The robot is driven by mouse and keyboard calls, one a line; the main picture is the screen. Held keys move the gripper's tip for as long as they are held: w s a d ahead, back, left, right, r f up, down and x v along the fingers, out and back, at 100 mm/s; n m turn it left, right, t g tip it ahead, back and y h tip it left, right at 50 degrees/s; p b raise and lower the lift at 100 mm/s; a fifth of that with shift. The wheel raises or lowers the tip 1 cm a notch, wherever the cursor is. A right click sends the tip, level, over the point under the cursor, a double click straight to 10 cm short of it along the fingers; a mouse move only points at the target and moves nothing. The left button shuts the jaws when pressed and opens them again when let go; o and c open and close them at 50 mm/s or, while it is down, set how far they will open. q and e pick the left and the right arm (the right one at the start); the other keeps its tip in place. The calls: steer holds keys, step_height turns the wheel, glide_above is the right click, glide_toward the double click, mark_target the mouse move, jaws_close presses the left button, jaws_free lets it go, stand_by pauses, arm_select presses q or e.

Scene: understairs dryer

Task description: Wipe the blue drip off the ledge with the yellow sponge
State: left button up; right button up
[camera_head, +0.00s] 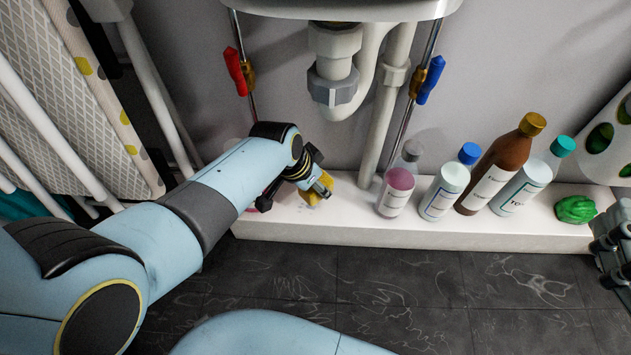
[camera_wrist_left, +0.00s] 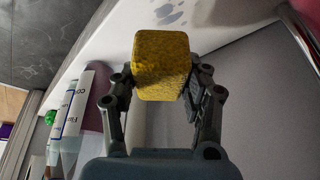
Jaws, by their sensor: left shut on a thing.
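My left gripper (camera_head: 313,184) is shut on the yellow sponge (camera_head: 319,194), low over the left part of the white ledge (camera_head: 400,229). In the left wrist view the sponge (camera_wrist_left: 160,66) sits between both fingers, its block shape whole. Beyond its top edge, bluish-grey spots of the drip (camera_wrist_left: 170,14) show on the ledge (camera_wrist_left: 108,48). I cannot tell if the sponge touches the ledge. Part of my right gripper (camera_head: 611,240) shows at the right edge, mostly cut off.
Several bottles stand on the ledge right of the sponge, the nearest a pink one (camera_head: 396,184). A green scrubber (camera_head: 575,209) lies farther right. Pipes (camera_head: 380,120) and a blue-handled valve (camera_head: 431,80) rise behind. A folded rack (camera_head: 90,90) stands left.

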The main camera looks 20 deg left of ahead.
arm_select(q)
step_height(320, 180, up, 3)
steer(key=p, duration=0.2)
steer(key=shift+w+f+p, duration=0.1)
steer(key=shift+f+p, duration=0.05)
steer(key=shift+p, duration=0.15)
steer(key=shift+r+p, duration=0.25)
steer(key=shift+p, duration=0.1)
steer(key=shift+f, duration=0.1)
